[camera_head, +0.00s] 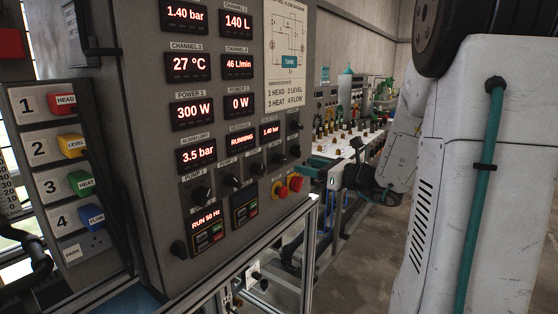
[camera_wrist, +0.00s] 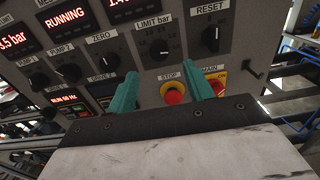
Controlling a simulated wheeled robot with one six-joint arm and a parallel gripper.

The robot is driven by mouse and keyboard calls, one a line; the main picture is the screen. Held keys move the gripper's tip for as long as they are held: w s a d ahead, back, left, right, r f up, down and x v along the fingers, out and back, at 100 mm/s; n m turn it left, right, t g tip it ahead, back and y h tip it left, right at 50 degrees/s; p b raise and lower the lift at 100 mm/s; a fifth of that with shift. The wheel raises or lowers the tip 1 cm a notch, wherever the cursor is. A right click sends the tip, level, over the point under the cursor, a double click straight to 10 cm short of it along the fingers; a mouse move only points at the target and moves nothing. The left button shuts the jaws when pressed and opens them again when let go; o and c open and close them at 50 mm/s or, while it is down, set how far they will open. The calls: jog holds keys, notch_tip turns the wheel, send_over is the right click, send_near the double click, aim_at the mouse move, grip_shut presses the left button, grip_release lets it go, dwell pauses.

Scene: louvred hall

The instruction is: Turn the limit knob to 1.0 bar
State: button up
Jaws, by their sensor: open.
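The limit knob (camera_wrist: 158,51) is a small black knob under the label "LIMIT bar" in the wrist view, ringed by a printed scale. Its pointer direction is too small to tell. In the head view the knob (camera_head: 279,159) sits in the lower knob row of the grey panel. A display above it reads 1.40 bar (camera_head: 270,131). My gripper (camera_wrist: 162,78) is open and empty, its two teal fingers apart below the knob in the wrist view. In the head view my gripper (camera_head: 314,167) is right of the panel, apart from the knob.
The zero knob (camera_wrist: 108,62) and reset knob (camera_wrist: 211,38) flank the limit knob. A red stop button (camera_wrist: 174,93) on yellow shows between my fingers; a red main switch (camera_wrist: 215,84) is beside it. A metal rail (camera_head: 290,215) runs below the panel.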

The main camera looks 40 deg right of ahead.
aim_at(283, 160)
jog(key=shift+x, duration=4.3)
grip_shut()
